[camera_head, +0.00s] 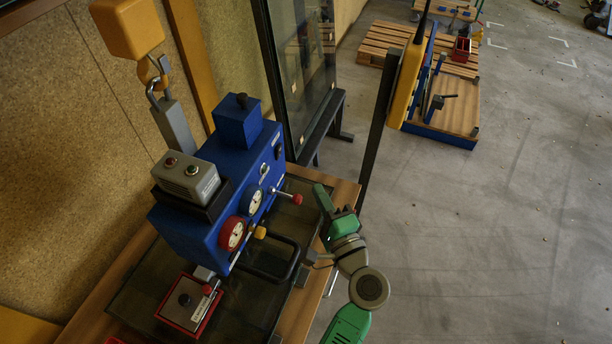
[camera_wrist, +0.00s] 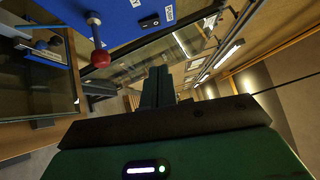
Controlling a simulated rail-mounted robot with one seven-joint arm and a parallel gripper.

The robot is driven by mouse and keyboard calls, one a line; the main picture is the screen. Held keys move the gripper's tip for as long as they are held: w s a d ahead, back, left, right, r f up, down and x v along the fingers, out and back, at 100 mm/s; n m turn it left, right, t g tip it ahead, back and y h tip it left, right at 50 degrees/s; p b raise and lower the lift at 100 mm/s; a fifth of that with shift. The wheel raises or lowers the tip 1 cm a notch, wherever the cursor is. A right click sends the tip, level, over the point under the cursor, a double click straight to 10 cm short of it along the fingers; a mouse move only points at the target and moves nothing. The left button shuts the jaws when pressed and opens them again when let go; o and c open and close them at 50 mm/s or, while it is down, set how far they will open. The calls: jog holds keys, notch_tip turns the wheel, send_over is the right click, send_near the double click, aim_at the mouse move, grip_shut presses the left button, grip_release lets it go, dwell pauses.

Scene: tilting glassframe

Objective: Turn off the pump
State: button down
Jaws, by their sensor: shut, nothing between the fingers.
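The pump unit is a blue box (camera_head: 194,233) with dial gauges on its front, in the head view. A yellow knob (camera_head: 260,232) sits lower on the front. My gripper (camera_head: 320,190) is shut and empty, just right of the red knob and apart from it. The wrist view shows its closed fingers (camera_wrist: 157,85).
A red-framed box (camera_head: 188,309) lies front left of the pump. A yellow hook block (camera_head: 127,28) hangs at upper left. A glass frame (camera_head: 300,70) stands behind, with a dark post (camera_head: 377,130) to the right.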

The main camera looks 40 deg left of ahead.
aim_at(279, 152)
jog(key=w+a, duration=0.1)
jog(key=a, duration=0.2)
jog(key=w+a+r+p, duration=0.1)
jog(key=a, duration=0.3)
jog(key=a+p, duration=0.1)
jog(key=a, duration=0.3)
jog(key=shift+w+a+r, duration=0.15)
jog(key=shift+w+a, duration=0.05)
jog(key=shift+w, duration=0.2)
jog(key=shift+a, duration=0.1)
